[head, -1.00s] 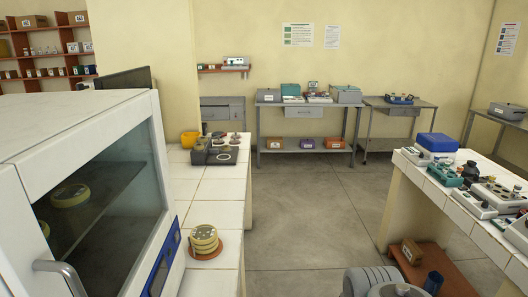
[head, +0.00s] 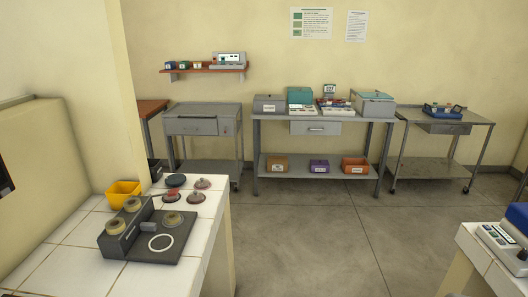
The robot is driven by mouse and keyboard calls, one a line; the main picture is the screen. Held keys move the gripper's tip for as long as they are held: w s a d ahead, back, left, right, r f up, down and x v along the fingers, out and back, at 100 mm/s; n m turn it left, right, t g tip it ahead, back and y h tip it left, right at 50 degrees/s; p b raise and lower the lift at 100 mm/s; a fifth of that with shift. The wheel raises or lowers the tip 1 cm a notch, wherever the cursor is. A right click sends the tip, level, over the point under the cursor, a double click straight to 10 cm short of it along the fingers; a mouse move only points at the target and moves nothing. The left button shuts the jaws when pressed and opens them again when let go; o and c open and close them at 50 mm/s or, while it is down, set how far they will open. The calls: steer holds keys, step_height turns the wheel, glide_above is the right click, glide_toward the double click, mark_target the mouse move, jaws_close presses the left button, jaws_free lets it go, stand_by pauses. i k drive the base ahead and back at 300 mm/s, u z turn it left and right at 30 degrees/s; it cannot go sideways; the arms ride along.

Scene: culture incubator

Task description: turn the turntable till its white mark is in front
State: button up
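No turntable with a white mark can be made out for certain. A dark grey unit (head: 125,255) lies on the white tiled counter at the lower left. It carries a raised block with two beige round pieces (head: 132,204), a round greyish piece (head: 172,219) and a flat white ring (head: 160,243). Several small round pieces stand behind it, among them a dark disc (head: 176,180) and a reddish one (head: 171,196). My gripper is not in view.
The white tiled counter (head: 75,265) runs along the left, with a yellow bin (head: 123,194). A grey table (head: 320,116) with boxes and trolleys stand along the back wall. Another bench (head: 480,262) stands at right. The floor (head: 310,240) between is clear.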

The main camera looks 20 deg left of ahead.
mark_target(174, 180)
steer(key=u, duration=0.15)
steer(key=i, duration=1.95)
steer(key=u, duration=1.1)
steer(key=i, duration=1)
steer(key=u, duration=1.6)
steer(key=i, duration=0.7)
steer(key=u, duration=0.4)
